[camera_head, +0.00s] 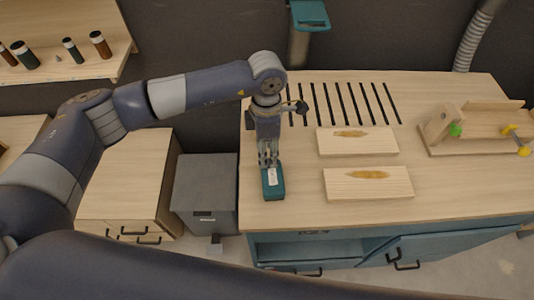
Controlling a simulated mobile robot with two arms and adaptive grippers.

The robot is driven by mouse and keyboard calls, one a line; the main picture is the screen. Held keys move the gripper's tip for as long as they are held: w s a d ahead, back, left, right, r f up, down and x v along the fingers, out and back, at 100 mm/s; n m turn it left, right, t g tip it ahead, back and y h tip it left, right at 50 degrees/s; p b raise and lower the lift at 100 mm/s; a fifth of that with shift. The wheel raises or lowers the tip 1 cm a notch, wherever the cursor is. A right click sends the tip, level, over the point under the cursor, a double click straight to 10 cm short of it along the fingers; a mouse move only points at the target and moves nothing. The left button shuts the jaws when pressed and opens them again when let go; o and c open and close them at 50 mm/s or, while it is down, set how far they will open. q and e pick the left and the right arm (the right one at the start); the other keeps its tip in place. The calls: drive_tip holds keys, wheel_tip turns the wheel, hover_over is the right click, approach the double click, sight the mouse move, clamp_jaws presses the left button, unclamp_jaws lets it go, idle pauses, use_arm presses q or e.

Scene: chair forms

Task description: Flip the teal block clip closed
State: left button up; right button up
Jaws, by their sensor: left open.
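A teal block (273,190) with a pale plate or clip on top lies near the left front of the workbench. My left gripper (268,164) is open and points down at the block's far end. It overlaps the block in the picture, and I cannot tell whether it touches. The exact position of the clip is too small to tell. My right gripper is not in view.
Two wooden boards (357,142) with brown marks lie right of the block on the workbench (300,212). A wooden fixture (470,146) with green and yellow knobs stands at the right. Slots run along the back. The bench front is clear.

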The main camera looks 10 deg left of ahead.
use_arm(q)
wheel_tip(320, 180, up, 10)
drive_tip(key=shift+w+f, duration=0.2)
drive_tip(key=shift+w, duration=0.05)
